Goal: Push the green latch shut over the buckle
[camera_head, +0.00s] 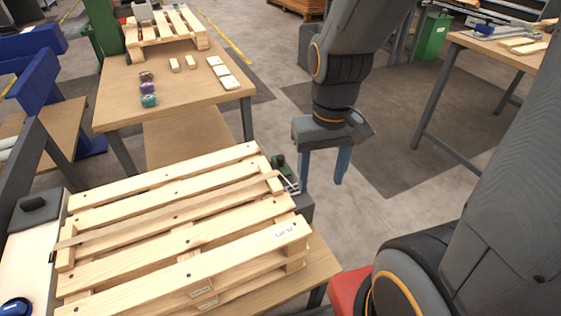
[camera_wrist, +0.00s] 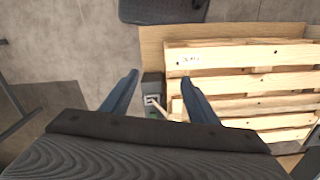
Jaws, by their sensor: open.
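The green latch (camera_head: 281,166) stands at the right edge of the wooden pallet, raised beside the metal buckle (camera_head: 292,184). A tan strap (camera_head: 165,212) runs from there across the pallet top. My gripper (camera_head: 322,186) is open and empty, with its blue fingers pointing down just right of the latch, apart from it. In the wrist view the buckle (camera_wrist: 153,99) lies between the fingers, and a bit of green (camera_wrist: 153,114) shows below it. The gripper body hides part of the latch there, so its exact angle is unclear.
The pallet (camera_head: 190,250) rests on a wooden bench (camera_head: 322,262). A grey block (camera_head: 303,204) sits at the pallet's right edge. Behind is a table (camera_head: 115,105) with small parts and another pallet. Open floor lies right of my gripper.

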